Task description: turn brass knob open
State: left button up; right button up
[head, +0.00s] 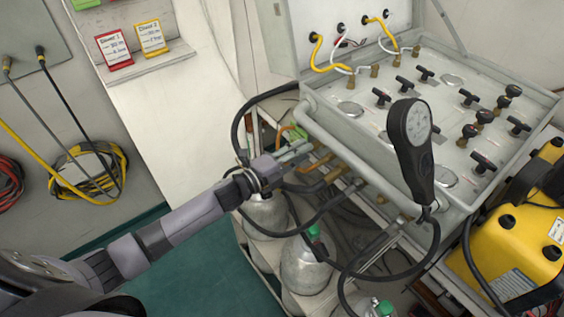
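My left gripper (296,154) reaches in from the left to the front left side of the grey air panel (345,135), just below its rail. Its fingers point right, among hoses and brass pipe fittings (314,187). I cannot tell whether the fingers are open or touch anything. Brass-stemmed valves with black tops (468,132) stand on the right part of the panel, and brass fittings (375,70) sit at its back left. Which of these is the brass knob is not clear. My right gripper is not in view.
A black handheld gauge (412,150) stands up at the panel's front with its hose hanging down. Gas cylinders (305,265) stand below. A yellow case (515,250) is at the right. Looped hoses (90,170) hang on the left wall. The green floor (205,280) is clear at lower left.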

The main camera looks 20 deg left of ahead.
pick_arm(q)
jog(key=v, duration=0.9)
jog(key=shift+s+a, duration=0.15)
jog(key=shift+a, duration=0.05)
